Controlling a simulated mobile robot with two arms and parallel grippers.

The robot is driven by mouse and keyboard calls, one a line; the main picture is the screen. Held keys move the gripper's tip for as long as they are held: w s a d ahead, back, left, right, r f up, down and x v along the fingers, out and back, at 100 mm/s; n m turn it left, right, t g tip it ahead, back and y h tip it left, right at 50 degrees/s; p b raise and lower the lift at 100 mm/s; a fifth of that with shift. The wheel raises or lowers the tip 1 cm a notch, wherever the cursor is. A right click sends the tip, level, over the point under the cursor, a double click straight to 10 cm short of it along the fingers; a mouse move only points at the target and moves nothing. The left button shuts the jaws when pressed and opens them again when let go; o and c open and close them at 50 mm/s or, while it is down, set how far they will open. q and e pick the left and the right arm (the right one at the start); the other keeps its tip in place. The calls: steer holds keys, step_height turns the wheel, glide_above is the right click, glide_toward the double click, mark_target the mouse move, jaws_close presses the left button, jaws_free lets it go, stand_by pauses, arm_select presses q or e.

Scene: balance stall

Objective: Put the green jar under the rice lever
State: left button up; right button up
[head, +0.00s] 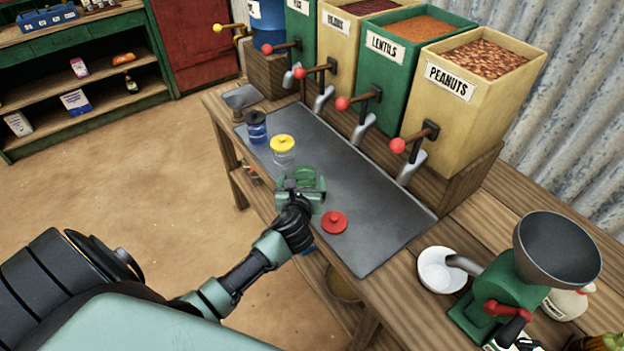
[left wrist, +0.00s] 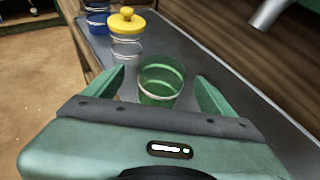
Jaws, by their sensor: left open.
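The green jar (head: 304,174) is clear green glass with no lid visible on it, and stands upright on the grey metal mat. In the left wrist view the green jar (left wrist: 161,84) stands between the open fingers of my left gripper (left wrist: 160,76), with visible gaps. In the head view my left gripper (head: 303,186) partly covers the jar. The rice lever (head: 268,48) has a red ball and sits at the far left of the bins, by a green bin (head: 298,6) whose label is cut off. My right gripper is out of view.
A yellow-lidded jar (head: 282,150) and a blue jar (head: 256,128) stand on the mat (head: 372,218) left of the green jar. A red lid (head: 334,222) lies nearer the front edge. Metal spouts hang over the mat's back. A white bowl (head: 440,270) and grinder (head: 500,290) stand right.

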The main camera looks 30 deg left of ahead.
mark_target(305, 170)
arm_select(q)
steer(key=x, duration=0.7)
steer(key=shift+w+d, duration=0.1)
steer(key=shift+w, duration=0.15)
steer(key=shift+c, duration=0.4)
steer(key=shift+r, duration=0.1)
steer(key=c, duration=1.7)
